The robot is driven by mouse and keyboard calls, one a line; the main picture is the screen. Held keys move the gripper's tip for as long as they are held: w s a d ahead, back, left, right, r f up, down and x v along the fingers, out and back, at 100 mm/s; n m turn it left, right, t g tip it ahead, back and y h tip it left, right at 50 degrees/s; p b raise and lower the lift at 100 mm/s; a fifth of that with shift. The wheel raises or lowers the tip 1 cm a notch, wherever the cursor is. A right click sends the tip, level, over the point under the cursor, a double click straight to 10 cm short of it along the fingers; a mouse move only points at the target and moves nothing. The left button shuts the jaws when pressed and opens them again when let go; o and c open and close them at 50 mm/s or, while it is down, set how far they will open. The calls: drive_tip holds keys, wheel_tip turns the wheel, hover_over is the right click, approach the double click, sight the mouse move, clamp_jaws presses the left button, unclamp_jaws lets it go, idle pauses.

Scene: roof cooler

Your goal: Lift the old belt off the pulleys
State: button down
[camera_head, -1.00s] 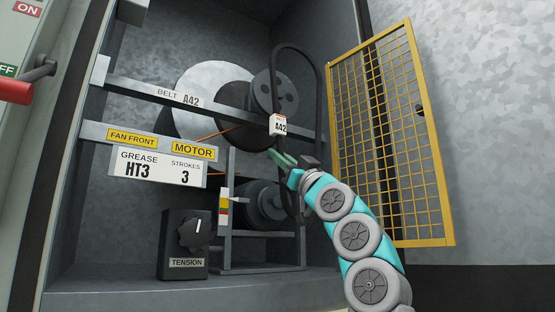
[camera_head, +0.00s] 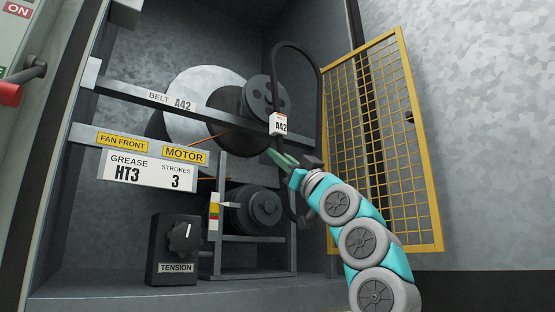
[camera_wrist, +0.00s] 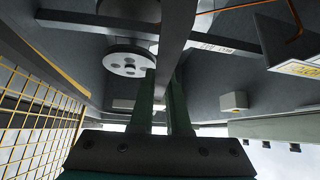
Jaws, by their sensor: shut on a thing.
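The old belt (camera_head: 321,98) is a tall black loop with a white A42 tag (camera_head: 279,125). My gripper (camera_head: 280,158), with green fingers, is shut on the belt's left run just below the tag. In the wrist view, the belt (camera_wrist: 176,32) runs as a dark band up from between my fingers (camera_wrist: 162,82). The loop stands in front of and mostly right of the upper pulley (camera_head: 263,98) and the lower motor pulley (camera_head: 266,208). It appears clear of both grooves, though its left run overlaps the upper pulley's edge in the picture.
A grey crossbar (camera_head: 135,92) and a lower labelled rail (camera_head: 87,135) cross the opening. A tension knob box (camera_head: 172,255) stands on the cabinet floor. The yellow mesh door (camera_head: 385,150) stands open close to the belt's right. Open room lies in front of the cabinet.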

drive_tip(key=shift+s+d+r, duration=0.15)
drive_tip(key=shift+s+d, duration=0.5)
drive_tip(key=shift+s, duration=0.35)
drive_tip(key=shift+s+d, duration=0.15)
drive_tip(key=shift+s, duration=0.05)
idle(0.3)
